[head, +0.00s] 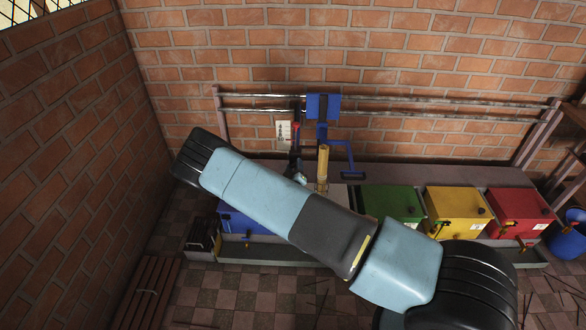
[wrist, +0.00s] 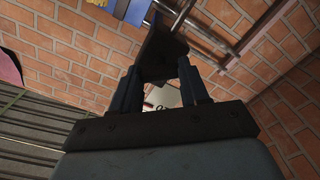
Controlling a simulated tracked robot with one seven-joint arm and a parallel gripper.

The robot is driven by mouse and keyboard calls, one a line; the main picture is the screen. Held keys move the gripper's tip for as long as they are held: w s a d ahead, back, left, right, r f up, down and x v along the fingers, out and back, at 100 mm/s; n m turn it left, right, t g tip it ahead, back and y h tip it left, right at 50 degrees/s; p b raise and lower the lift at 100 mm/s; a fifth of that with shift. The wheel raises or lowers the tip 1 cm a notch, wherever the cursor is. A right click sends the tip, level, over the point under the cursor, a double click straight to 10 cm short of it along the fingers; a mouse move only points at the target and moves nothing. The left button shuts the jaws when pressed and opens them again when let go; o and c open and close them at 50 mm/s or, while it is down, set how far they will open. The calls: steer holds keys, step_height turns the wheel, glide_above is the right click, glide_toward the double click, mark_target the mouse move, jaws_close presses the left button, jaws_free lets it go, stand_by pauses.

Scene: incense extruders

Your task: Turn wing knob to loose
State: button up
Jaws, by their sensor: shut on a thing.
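In the wrist view the two dark fingers of my gripper (wrist: 159,78) are closed on a dark part (wrist: 162,48) that appears to be the wing knob. It sits close to metal rails (wrist: 205,38). The fingers hide much of it, and its turned angle cannot be told. In the head view my arm crosses the middle, and the knob cannot be made out clearly. A dark upright part with a red piece (head: 296,127) stands by the rails, left of a blue bracket (head: 323,107).
A yellow-tan cylinder (head: 323,162) stands below the bracket, beside a blue crank-shaped handle (head: 350,160). Green (head: 391,202), yellow (head: 457,210) and red (head: 519,212) boxes stand at right. A blue box (head: 248,222) is partly behind my arm. Brick walls close the back and left.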

steer(key=n, duration=0.5)
steer(key=shift+a+f+n, duration=0.1)
steer(key=shift+n, duration=0.2)
steer(key=shift+s+f+n, duration=0.1)
steer(key=shift+f+n, duration=0.05)
steer(key=shift+n, duration=2.05)
steer(key=o, duration=0.8)
steer(key=shift+o, duration=1.3)
steer(key=s, duration=1.3)
steer(key=shift+s+a, duration=0.15)
steer(key=shift+s, duration=0.2)
